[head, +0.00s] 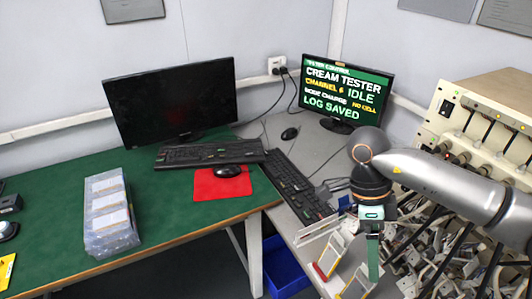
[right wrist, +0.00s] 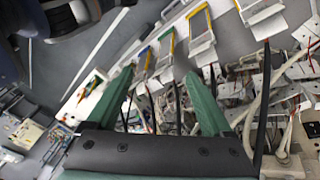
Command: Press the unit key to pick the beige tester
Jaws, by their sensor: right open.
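The beige tester (head: 455,118) stands at the right edge of the head view, with knobs and cables on its front. The lit monitor (head: 346,92) reads "CREAM TESTER", "CHANNEL 6", "IDLE", "NO CELL" and "LOG SAVED". A black keyboard (head: 296,186) lies on the grey bench below it; I cannot make out a unit key. My right gripper (head: 373,272) points down over the bench, right of this keyboard and apart from it. In the right wrist view its green fingers (right wrist: 163,75) are spread, with nothing between them. My left gripper is not in view.
Cables and clips (head: 440,250) crowd the bench below the tester. Pouch cells (head: 333,254) lie near its front edge. The green table (head: 160,215) holds a dark monitor (head: 177,98), another keyboard (head: 208,153), a red mat (head: 222,187) and a wrapped stack (head: 110,215).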

